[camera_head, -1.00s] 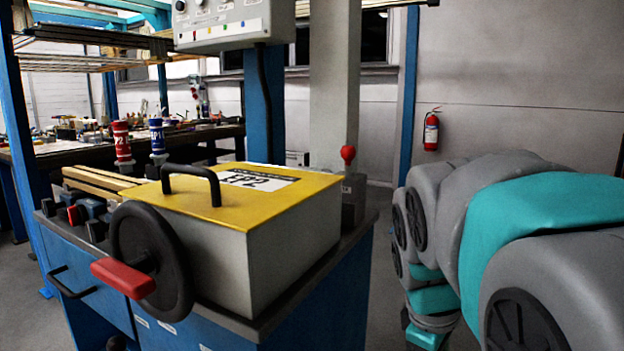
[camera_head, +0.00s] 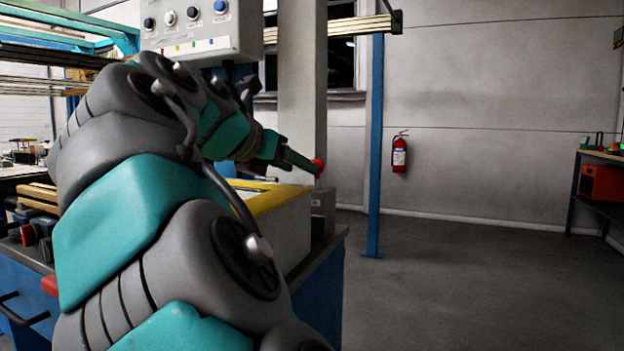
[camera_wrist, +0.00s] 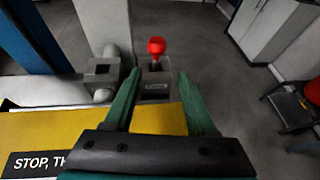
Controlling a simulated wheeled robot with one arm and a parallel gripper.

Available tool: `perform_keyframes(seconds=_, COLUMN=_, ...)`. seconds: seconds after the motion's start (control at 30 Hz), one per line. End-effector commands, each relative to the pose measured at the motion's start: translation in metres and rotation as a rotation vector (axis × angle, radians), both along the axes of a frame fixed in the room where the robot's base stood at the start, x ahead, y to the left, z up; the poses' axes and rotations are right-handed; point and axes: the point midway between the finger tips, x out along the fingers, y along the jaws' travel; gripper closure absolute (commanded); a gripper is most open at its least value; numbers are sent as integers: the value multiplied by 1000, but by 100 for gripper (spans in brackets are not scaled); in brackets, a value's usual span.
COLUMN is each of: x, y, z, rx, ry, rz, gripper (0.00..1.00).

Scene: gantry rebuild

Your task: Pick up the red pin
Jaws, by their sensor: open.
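The red pin (camera_wrist: 156,46) has a round red head and stands upright in a grey block (camera_wrist: 155,86) beside the yellow-topped box. In the wrist view its head lies ahead of the gap between my fingertips, with no contact visible. My gripper (camera_wrist: 157,75) is open and empty, one green finger on either side of the grey block in the picture. In the head view the red head (camera_head: 318,168) shows just at the tip of my gripper (camera_head: 302,162). The head view does not show whether they touch.
The yellow lid (camera_wrist: 40,132) with a "STOP" label lies below my gripper. A grey post (camera_wrist: 103,25) and a bracket (camera_wrist: 103,72) stand left of the pin. A control box (camera_head: 200,30) hangs above. Open floor (camera_head: 450,280) lies to the right.

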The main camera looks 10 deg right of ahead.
Motion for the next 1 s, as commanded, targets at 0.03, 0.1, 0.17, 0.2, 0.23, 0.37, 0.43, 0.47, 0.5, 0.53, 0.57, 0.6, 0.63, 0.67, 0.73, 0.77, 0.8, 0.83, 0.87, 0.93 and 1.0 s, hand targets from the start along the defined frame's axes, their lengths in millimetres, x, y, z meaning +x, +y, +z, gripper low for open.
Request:
perform_keyframes(seconds=0.03, x=3, y=-2, z=-1, rx=-5, ry=2, rz=2, gripper=43)
perform_keyframes(seconds=0.1, x=8, y=-6, z=-4, rx=-5, ry=3, rz=1, gripper=43)
perform_keyframes(seconds=0.17, x=12, y=-11, z=-7, rx=-4, ry=4, rz=0, gripper=43)
perform_keyframes(seconds=0.2, x=14, y=-13, z=-8, rx=-3, ry=5, rz=0, gripper=43)
perform_keyframes(seconds=0.23, x=16, y=-15, z=-9, rx=-2, ry=4, rz=0, gripper=43)
perform_keyframes(seconds=0.37, x=23, y=-20, z=-11, rx=-3, ry=3, rz=-1, gripper=43)
perform_keyframes(seconds=0.43, x=30, y=-24, z=-14, rx=-2, ry=2, rz=0, gripper=43)
perform_keyframes(seconds=0.47, x=33, y=-26, z=-15, rx=-2, ry=1, rz=1, gripper=43)
perform_keyframes(seconds=0.5, x=38, y=-29, z=-16, rx=-2, ry=1, rz=1, gripper=43)
perform_keyframes(seconds=0.53, x=42, y=-32, z=-18, rx=-2, ry=1, rz=1, gripper=43)
perform_keyframes(seconds=0.57, x=45, y=-34, z=-20, rx=-2, ry=1, rz=1, gripper=43)
perform_keyframes(seconds=0.6, x=48, y=-38, z=-22, rx=-2, ry=2, rz=0, gripper=43)
perform_keyframes(seconds=0.63, x=50, y=-40, z=-23, rx=-2, ry=2, rz=0, gripper=43)
perform_keyframes(seconds=0.67, x=52, y=-42, z=-25, rx=-2, ry=2, rz=-1, gripper=43)
perform_keyframes(seconds=0.73, x=55, y=-45, z=-26, rx=-2, ry=2, rz=0, gripper=43)
perform_keyframes(seconds=0.77, x=55, y=-45, z=-26, rx=-2, ry=1, rz=1, gripper=43)
perform_keyframes(seconds=0.8, x=55, y=-45, z=-26, rx=-2, ry=1, rz=1, gripper=43)
perform_keyframes(seconds=0.83, x=55, y=-44, z=-26, rx=-2, ry=1, rz=1, gripper=43)
perform_keyframes(seconds=0.87, x=55, y=-44, z=-25, rx=-2, ry=1, rz=1, gripper=43)
perform_keyframes(seconds=0.93, x=55, y=-44, z=-25, rx=-2, ry=0, rz=2, gripper=45)
perform_keyframes(seconds=1.0, x=55, y=-44, z=-26, rx=-2, ry=0, rz=2, gripper=52)
